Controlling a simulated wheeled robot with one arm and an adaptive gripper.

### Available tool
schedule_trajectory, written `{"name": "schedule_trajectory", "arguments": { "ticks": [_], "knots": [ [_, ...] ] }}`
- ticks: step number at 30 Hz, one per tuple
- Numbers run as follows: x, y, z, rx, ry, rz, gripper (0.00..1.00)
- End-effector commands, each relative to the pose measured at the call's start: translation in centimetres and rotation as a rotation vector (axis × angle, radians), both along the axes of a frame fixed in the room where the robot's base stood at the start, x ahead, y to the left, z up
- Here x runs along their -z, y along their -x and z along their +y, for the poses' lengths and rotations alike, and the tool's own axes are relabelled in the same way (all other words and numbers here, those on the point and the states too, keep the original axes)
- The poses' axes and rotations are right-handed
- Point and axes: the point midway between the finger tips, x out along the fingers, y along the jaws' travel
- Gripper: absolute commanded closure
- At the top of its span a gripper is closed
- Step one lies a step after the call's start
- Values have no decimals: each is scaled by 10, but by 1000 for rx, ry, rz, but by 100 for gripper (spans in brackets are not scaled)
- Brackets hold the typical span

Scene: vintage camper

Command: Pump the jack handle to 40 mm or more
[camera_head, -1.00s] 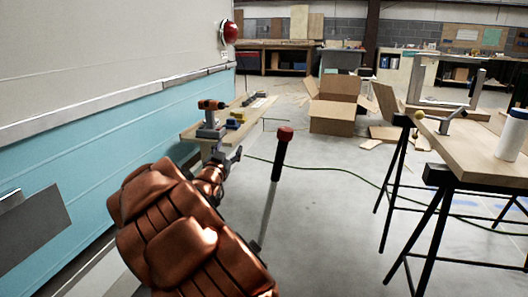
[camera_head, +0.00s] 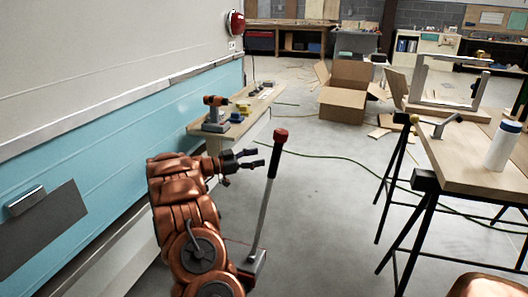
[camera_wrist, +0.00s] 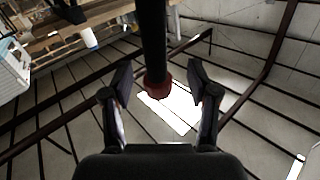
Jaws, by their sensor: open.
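The jack handle (camera_head: 264,205) stands tilted, leaning to the right at its top. It has a grey rod, a black grip (camera_head: 273,163) and a red end cap (camera_head: 281,135). Its foot meets the grey jack (camera_head: 253,263), partly hidden by my arm. My gripper (camera_head: 259,158) is open just left of the black grip, with its fingers pointing at it. In the wrist view, the black grip (camera_wrist: 153,40) and red cap (camera_wrist: 157,86) appear between the two spread fingers of my gripper (camera_wrist: 159,66). I cannot tell whether they touch.
A blue and cream camper wall (camera_head: 120,130) runs along the left. A low wooden bench (camera_head: 240,125) with a drill (camera_head: 214,113) stands behind my gripper. A trestle table (camera_head: 460,165) stands at right.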

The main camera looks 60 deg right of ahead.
Motion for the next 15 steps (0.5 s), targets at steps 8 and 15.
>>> {"name": "schedule_trajectory", "arguments": {
  "ticks": [8, 15],
  "knots": [
    [5, 17, -7, 42, -20, 6, 40],
    [6, 38, -28, 40, -19, 6, 40]
  ]
}}
